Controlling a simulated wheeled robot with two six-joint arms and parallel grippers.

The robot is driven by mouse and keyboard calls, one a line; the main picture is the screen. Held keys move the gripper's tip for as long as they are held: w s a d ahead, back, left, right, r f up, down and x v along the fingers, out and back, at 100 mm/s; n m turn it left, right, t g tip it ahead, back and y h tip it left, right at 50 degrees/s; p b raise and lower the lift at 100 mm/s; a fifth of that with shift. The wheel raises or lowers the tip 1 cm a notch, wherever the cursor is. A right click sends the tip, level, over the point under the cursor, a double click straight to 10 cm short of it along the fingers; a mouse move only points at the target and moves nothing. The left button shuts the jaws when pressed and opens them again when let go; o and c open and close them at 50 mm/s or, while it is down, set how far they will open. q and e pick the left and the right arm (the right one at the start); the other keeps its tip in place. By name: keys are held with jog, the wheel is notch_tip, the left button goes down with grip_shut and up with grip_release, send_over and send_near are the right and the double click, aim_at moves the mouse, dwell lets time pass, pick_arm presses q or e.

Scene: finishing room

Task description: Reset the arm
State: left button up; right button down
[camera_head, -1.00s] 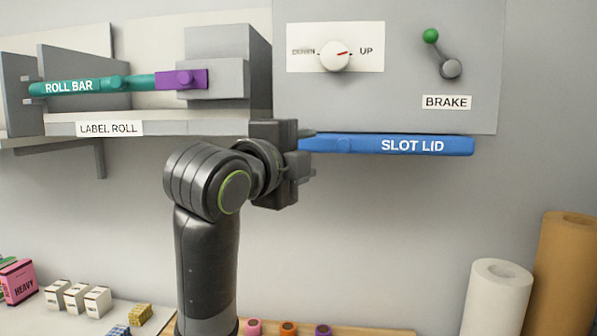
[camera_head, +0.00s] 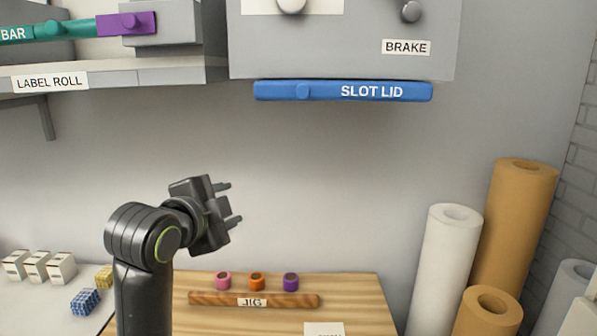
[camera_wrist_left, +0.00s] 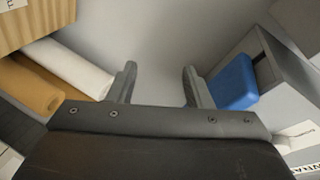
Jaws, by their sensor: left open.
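My left arm rises from the bottom left in the head view. Its gripper (camera_head: 231,203) is open and empty in front of the bare grey wall, apart from everything. In the left wrist view the two fingers of this gripper (camera_wrist_left: 158,84) stand well apart with only wall between them. The blue slot lid (camera_head: 345,91) is up and to the right of the gripper, along the bottom of the grey wall box. It also shows in the left wrist view (camera_wrist_left: 234,82), right of the fingers. My right gripper is in neither view.
A shelf marked LABEL ROLL (camera_head: 180,74) holds the teal roll bar (camera_head: 70,29) at upper left. Below is a wooden table (camera_head: 350,290) with a jig bar (camera_head: 215,298) and three coloured rings. Small boxes (camera_head: 60,268) stand at lower left, upright rolls (camera_head: 447,260) at right.

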pick_arm(q)
jog(key=s+a+f+n+g+y, duration=0.1)
jog(key=s+a+f+n+g, duration=0.2)
jog(key=f, duration=0.7)
jog(key=s+a+f+n+y, duration=0.1)
jog(key=s+a+f+n, duration=0.3)
jog(key=f, duration=0.5)
jog(key=s+a+f+n+g+y, duration=0.15)
jog(key=s+a+f, duration=0.3)
jog(key=f, duration=0.55)
jog(key=s+a+f+n+g+y, duration=0.1)
jog(key=s+a+f+n+g, duration=0.15)
jog(key=s+f, duration=0.4)
jog(key=s+a+f+n+g, duration=0.1)
jog(key=s+f+n+g, duration=0.15)
jog(key=s, duration=0.75)
jog(key=s+a+f+n+g+y, duration=0.1)
jog(key=s+a+f+n, duration=0.1)
jog(key=s+f+n, duration=0.5)
notch_tip(320, 180, down, 25)
jog(key=s+a+m+g+b, duration=0.2)
jog(key=m, duration=0.2)
jog(key=s+d+f+b, duration=0.1)
jog(key=s+f+b, duration=0.1)
jog(key=s+f, duration=1.2)
notch_tip(320, 180, down, 3)
jog(key=shift+s+d+f+g+h, duration=0.1)
jog(key=shift+s+d+g+h, duration=0.25)
jog(key=shift+n, duration=0.25)
